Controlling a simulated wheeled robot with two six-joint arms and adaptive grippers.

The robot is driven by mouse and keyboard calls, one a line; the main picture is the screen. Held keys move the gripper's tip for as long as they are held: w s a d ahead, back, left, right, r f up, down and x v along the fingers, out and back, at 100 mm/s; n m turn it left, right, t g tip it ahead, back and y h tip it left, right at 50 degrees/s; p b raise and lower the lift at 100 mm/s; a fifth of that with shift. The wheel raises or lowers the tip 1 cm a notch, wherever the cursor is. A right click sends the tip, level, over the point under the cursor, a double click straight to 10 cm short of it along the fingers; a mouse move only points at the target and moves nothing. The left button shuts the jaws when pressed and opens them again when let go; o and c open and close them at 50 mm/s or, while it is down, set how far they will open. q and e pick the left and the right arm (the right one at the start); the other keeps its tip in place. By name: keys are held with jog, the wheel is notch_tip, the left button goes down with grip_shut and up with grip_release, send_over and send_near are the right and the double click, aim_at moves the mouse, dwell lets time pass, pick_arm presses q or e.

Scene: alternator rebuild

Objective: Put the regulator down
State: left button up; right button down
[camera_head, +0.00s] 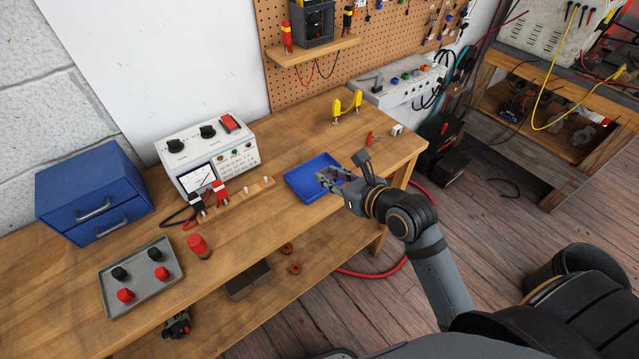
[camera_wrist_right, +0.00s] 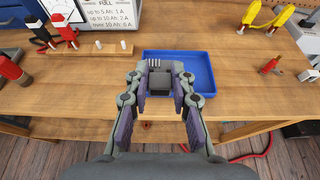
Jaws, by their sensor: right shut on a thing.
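My right gripper (camera_head: 328,180) reaches in from the right at the blue tray (camera_head: 300,183). It is shut on the regulator (camera_wrist_right: 160,82), a small dark block with short pale pins along its top edge, held between the fingertips. In the right wrist view my right gripper (camera_wrist_right: 160,92) and the regulator overlap the blue tray (camera_wrist_right: 206,62), whose visible floor is bare. I cannot tell whether the regulator touches the tray. In the head view the fingers mostly hide the regulator. My left gripper does not show.
Left of the tray is a wooden strip with pegs (camera_head: 236,202) and a white charger (camera_head: 208,155). A grey tray (camera_head: 172,273) with red and black caps and a blue drawer box (camera_head: 92,190) are farther left. Right of the tray lie a red-handled piece (camera_head: 369,138) and a white cube (camera_head: 397,129).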

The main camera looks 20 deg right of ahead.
jog(key=w, duration=0.2)
jog(key=w+f, duration=0.2)
jog(key=w, duration=0.1)
jog(key=shift+w, duration=0.35)
jog(key=w+f, duration=0.2)
jog(key=f, duration=0.1)
jog(key=w+f, duration=0.1)
jog(key=shift+w+d+f+b, duration=0.1)
jog(key=shift+d+f+b, duration=0.15)
jog(key=shift+b, duration=0.05)
jog(key=shift+w+f, duration=0.45)
jog(key=shift+f, duration=0.15)
notch_tip(320, 180, down, 3)
jog(key=shift+r, duration=0.15)
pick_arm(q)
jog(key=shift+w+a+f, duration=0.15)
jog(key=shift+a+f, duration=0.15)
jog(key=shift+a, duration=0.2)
pick_arm(e)
jog(key=c, duration=1.1)
grip_release()
jog(key=shift+f, duration=0.25)
jog(key=shift+c, duration=0.2)
